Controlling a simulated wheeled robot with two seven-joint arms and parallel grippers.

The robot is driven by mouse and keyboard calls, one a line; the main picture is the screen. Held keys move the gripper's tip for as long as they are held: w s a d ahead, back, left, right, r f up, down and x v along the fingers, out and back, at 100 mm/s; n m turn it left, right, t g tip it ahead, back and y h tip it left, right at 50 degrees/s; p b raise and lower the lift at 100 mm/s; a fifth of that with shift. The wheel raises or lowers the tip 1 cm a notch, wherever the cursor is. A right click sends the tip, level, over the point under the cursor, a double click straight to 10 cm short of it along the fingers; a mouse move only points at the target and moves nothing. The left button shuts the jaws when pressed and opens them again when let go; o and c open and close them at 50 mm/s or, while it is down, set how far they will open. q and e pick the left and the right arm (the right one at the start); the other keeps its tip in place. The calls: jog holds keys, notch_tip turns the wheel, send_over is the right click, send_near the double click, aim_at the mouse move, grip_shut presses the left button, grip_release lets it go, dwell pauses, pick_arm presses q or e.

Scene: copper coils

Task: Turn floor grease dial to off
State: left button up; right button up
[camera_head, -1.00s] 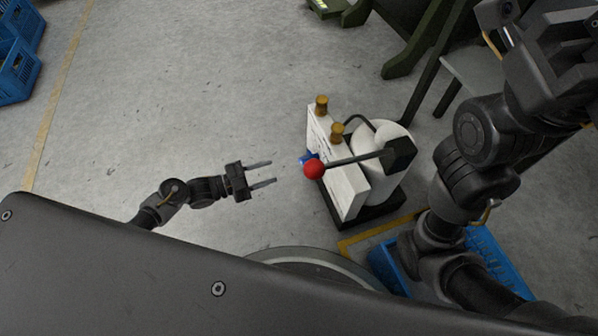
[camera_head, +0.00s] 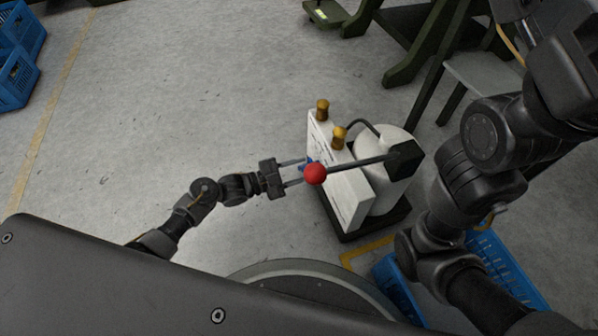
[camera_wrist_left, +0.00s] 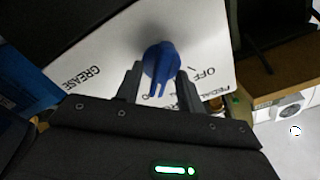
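The grease unit's white panel (camera_head: 340,185) stands on the floor and carries a blue dial (camera_head: 306,165). In the left wrist view, the blue dial (camera_wrist_left: 161,62) has its narrow handle pointing down the picture. The printed word GREASE lies to its left and OFF to its right; other lettering is partly hidden. My left gripper (camera_head: 301,171) is open at the panel. It also shows in the left wrist view (camera_wrist_left: 158,88), with one finger on each side of the dial's handle and a gap visible on both sides. My right gripper is out of view.
A lever with a red ball (camera_head: 315,173) sticks out across the panel near my left fingertips. Two brass knobs (camera_head: 322,110) top the panel, with a white tank (camera_head: 378,155) behind. A blue crate (camera_head: 500,270) stands at the right.

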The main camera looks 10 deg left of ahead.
pick_arm(q)
grip_shut()
dwell(0.3)
